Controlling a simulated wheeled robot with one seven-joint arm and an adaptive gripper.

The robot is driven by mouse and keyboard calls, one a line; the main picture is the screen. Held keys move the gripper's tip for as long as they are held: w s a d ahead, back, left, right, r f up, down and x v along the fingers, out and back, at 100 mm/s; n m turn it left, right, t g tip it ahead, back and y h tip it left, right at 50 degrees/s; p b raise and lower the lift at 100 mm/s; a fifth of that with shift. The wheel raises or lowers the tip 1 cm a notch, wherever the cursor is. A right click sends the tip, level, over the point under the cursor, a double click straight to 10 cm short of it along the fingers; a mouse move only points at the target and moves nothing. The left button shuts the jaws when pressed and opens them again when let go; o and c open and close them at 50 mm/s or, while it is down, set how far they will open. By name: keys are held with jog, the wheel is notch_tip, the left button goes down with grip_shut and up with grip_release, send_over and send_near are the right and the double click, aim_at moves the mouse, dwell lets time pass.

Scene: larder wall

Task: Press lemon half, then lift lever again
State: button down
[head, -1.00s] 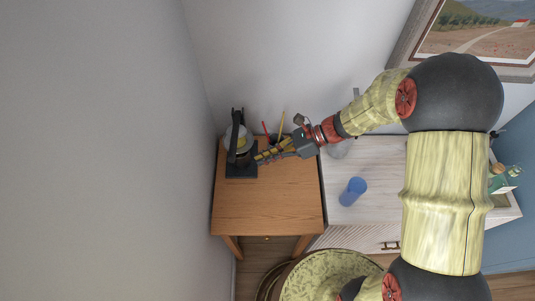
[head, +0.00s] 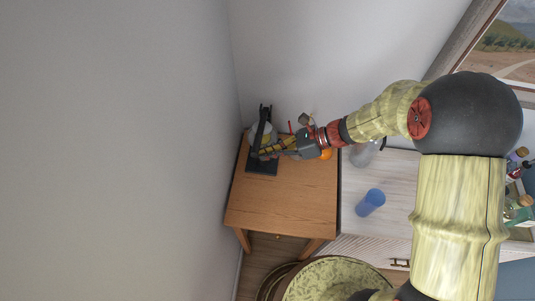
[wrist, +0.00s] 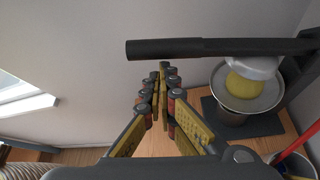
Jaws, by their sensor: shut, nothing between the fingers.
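The black lemon press stands on the wooden cabinet by the wall, with its dark base (head: 262,168) partly behind my gripper in the head view. In the wrist view its black lever (wrist: 165,48) runs across the top, just beyond my fingertips. A pale pressing cup (wrist: 250,68) hangs from the lever above a metal bowl (wrist: 232,104). The yellow lemon half (wrist: 243,88) shows between cup and bowl. My gripper (wrist: 161,72) is shut and empty; it also shows in front of the press in the head view (head: 257,153). I cannot tell whether it touches the lever.
The wooden cabinet top (head: 285,200) is clear in front. An orange fruit (head: 325,154) and a red stick (head: 290,127) show near my wrist. A blue cup (head: 371,202) stands on the white sideboard to the right, with a clear glass vessel (head: 364,156) behind it.

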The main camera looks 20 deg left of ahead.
jog(key=shift+r, duration=0.1)
jog(key=w+a+r+m+g+p, duration=0.1)
jog(key=w+r+m+g+p, duration=0.2)
jog(key=w+r+p, duration=0.9)
jog(key=shift+a+r+p, duration=0.2)
jog(key=shift+r+p, duration=1.25)
jog(key=shift+r, duration=0.15)
